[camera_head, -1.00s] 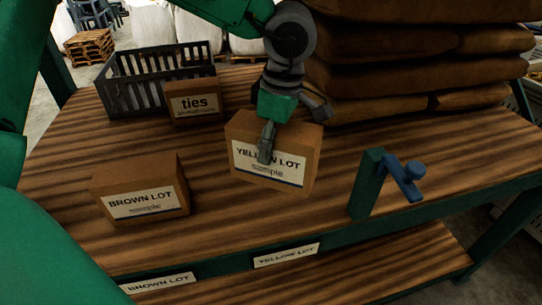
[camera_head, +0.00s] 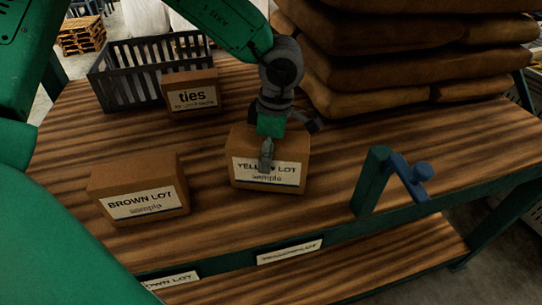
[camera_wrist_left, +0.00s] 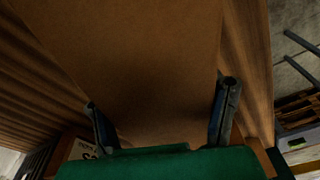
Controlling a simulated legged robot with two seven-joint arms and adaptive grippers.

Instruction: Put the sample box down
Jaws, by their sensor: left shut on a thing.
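The brown cardboard sample box labelled YELLOW LOT (camera_head: 287,174) is upright at the middle of the wooden bench top (camera_head: 330,190), above the yellow lot shelf label (camera_head: 290,252). My left gripper (camera_head: 290,140) comes down from above and is shut on this box, one finger across its labelled front and the other at its back. Its underside looks level and at the bench top; I cannot tell for sure whether it touches. In the left wrist view the box (camera_wrist_left: 150,60) fills the space between the two fingers (camera_wrist_left: 160,115). My right gripper is not in view.
The BROWN LOT box (camera_head: 140,190) stands to the left. A ties box (camera_head: 192,93) and a dark slatted crate (camera_head: 120,85) are behind. Stacked brown sacks (camera_head: 400,60) rise at back right. A green post with a blue handle (camera_head: 405,180) stands right. Bench is bare between.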

